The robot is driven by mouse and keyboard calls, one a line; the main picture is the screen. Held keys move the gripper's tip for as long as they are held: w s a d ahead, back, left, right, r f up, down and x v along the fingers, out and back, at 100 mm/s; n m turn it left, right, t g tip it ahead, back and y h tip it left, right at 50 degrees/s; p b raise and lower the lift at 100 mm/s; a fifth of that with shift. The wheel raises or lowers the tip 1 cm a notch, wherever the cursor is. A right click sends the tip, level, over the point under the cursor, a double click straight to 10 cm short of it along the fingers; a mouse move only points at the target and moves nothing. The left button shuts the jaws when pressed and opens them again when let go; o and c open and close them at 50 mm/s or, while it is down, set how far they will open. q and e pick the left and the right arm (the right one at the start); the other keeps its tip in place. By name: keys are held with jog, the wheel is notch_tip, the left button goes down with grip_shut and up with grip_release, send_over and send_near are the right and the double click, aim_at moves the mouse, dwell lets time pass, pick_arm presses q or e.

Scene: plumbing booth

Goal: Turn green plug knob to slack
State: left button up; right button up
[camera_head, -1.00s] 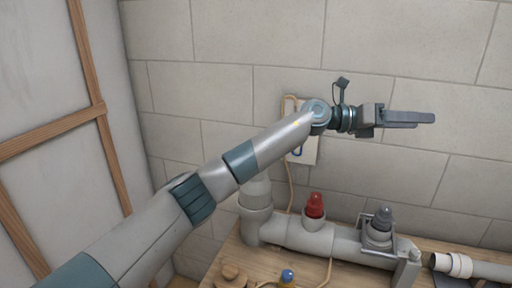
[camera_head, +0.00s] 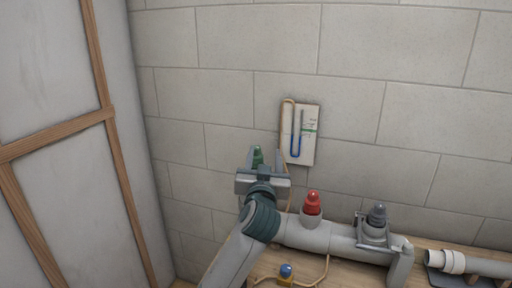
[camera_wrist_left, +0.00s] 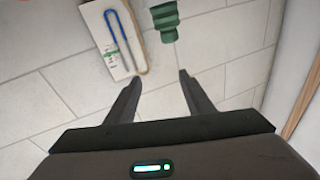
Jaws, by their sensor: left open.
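The green plug knob (camera_head: 257,155) shows in the head view just beyond my left gripper (camera_head: 264,163), between its two fingers as seen from there. In the left wrist view the green knob (camera_wrist_left: 165,22) is at the top, ahead of the fingertips and slightly right of the middle of the gap. My left gripper (camera_wrist_left: 155,76) is open and empty, and no finger visibly touches the knob. The pipe below the green knob is hidden behind my left wrist in the head view. My right gripper is not in view.
A red knob (camera_head: 313,203) and a grey knob (camera_head: 377,216) stand on the grey pipe (camera_head: 318,235) to the right. A gauge board with a U-tube (camera_head: 304,140) hangs on the wall behind. A blue-topped fitting (camera_head: 286,270) sits on the bench.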

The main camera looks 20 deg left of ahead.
aim_at(256, 147)
pick_arm(q)
notch_tip(256, 147, down, 4)
jog(key=s+a+r+n+g, duration=0.1)
jog(key=s+a+n, duration=0.1)
jog(key=shift+y, duration=0.3)
jog(key=p+x, duration=0.1)
jog(key=x, duration=0.6)
jog(key=p+x, duration=0.1)
jog(key=x, duration=0.2)
jog(key=shift+w+a+f+p, duration=0.25)
jog(key=shift+w+f+p, duration=0.05)
jog(key=shift+f+p, duration=0.05)
jog(key=shift+p+x, duration=0.3)
jog(key=shift+x, duration=2.05)
jog(key=shift+w+a+f+p, duration=0.15)
jog(key=shift+w+p, duration=0.1)
jog(key=shift+w, duration=0.2)
jog(key=shift+w+a+f+p, duration=0.1)
jog(key=shift+w+a+p, duration=0.1)
jog(key=shift+w, duration=0.45)
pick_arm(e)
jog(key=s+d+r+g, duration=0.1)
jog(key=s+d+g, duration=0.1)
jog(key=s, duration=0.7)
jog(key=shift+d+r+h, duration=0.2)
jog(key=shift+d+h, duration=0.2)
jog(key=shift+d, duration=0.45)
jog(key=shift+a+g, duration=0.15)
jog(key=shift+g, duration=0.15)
